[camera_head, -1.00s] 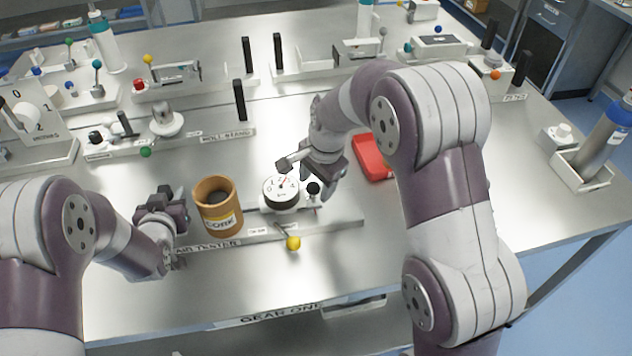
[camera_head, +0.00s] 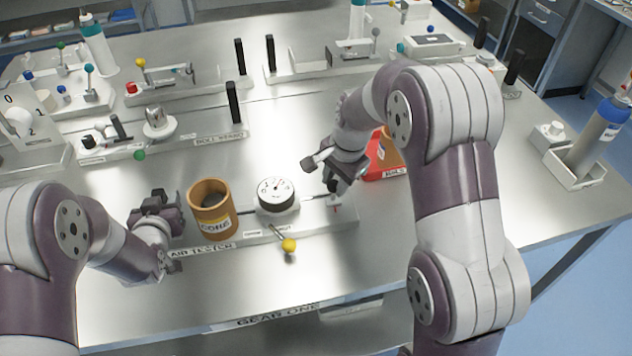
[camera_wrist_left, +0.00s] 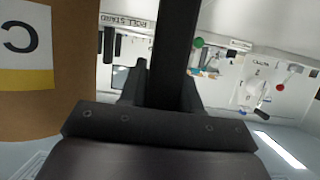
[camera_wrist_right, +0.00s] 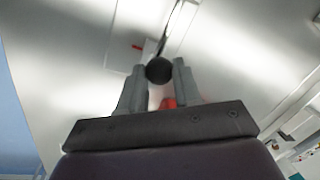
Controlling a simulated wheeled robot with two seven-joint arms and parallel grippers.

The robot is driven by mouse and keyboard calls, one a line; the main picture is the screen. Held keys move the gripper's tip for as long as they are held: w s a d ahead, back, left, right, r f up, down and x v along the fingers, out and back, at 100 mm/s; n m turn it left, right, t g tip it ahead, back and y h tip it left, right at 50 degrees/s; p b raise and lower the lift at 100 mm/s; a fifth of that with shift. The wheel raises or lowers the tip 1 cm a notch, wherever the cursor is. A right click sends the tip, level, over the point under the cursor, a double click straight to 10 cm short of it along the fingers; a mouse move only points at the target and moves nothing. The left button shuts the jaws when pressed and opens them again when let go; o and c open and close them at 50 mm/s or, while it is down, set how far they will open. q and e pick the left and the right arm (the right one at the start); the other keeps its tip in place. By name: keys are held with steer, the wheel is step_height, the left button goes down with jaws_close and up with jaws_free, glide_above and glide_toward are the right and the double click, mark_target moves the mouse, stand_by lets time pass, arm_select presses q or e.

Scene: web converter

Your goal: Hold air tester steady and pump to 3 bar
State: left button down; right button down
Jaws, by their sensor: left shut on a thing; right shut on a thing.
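The air tester's pale base (camera_head: 265,236) lies along the near part of the bench. It carries a brown cylinder marked CORE (camera_head: 212,212), a round white gauge (camera_head: 276,194) and a lever with a yellow ball (camera_head: 289,245). The gauge needle is too small to read surely. My left gripper (camera_head: 160,205) is shut on the black upright handle (camera_wrist_left: 178,55) at the tester's left end, beside the cylinder. My right gripper (camera_head: 336,184) is shut on the black pump knob (camera_wrist_right: 158,70), right of the gauge. A thin rod shows between gauge and gripper.
A red bin (camera_head: 374,165) stands just behind and right of my right gripper. The roll stand (camera_head: 175,142) and other fixtures fill the bench's far side. A blue-topped cylinder (camera_head: 600,135) stands at the right. The bench front is clear.

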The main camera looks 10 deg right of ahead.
steer(key=shift+s+d+f, duration=0.15)
steer(key=shift+d, duration=0.2)
steer(key=c, duration=0.8)
jaws_free()
steer(key=shift+s+d+r, duration=0.15)
steer(key=shift+s+r, duration=0.1)
steer(key=shift+r, duration=1)
steer(key=shift+s+d+r, duration=0.15)
steer(key=shift+s+r, duration=0.1)
steer(key=shift+r, duration=1)
steer(key=shift+s+d+r, duration=0.15)
steer(key=shift+s+r, duration=0.1)
steer(key=shift+r, duration=1)
